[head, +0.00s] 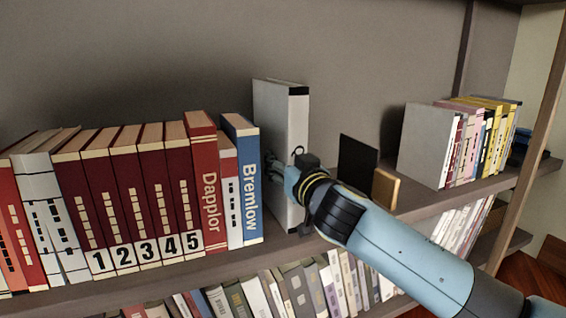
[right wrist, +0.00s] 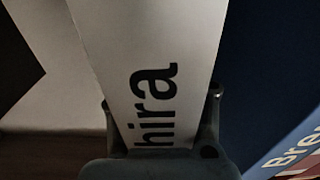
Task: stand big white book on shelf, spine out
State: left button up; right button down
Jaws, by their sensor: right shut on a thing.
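The big white book (head: 275,120) stands upright on the shelf board (head: 200,268), just right of the blue Bremlow book (head: 243,180). My right gripper (head: 290,178) is shut on it from the front, near the lower half. In the right wrist view the white book's spine (right wrist: 150,80) faces the camera, with black letters "hira" readable between the two fingers (right wrist: 160,120). In the head view my wrist hides part of the book's spine and lower right side. Whether its bottom touches the board is hard to tell. My left gripper is in neither view.
Red numbered volumes (head: 125,195) and a red Dapplor book (head: 207,190) fill the shelf to the left. A black upright plate (head: 357,162) and a small tan block (head: 385,188) stand to the right. Farther right is a row of books (head: 460,140). A lower shelf holds more books (head: 300,288).

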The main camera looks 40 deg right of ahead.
jog(key=shift+r, duration=0.3)
jog(key=c, duration=0.8)
grip_release()
jog(key=shift+o, duration=0.3)
jog(key=shift+s+f, duration=0.1)
jog(key=shift+f, duration=0.35)
jog(key=v, duration=1.2)
jog(key=shift+r, duration=0.25)
jog(key=shift+a, duration=0.1)
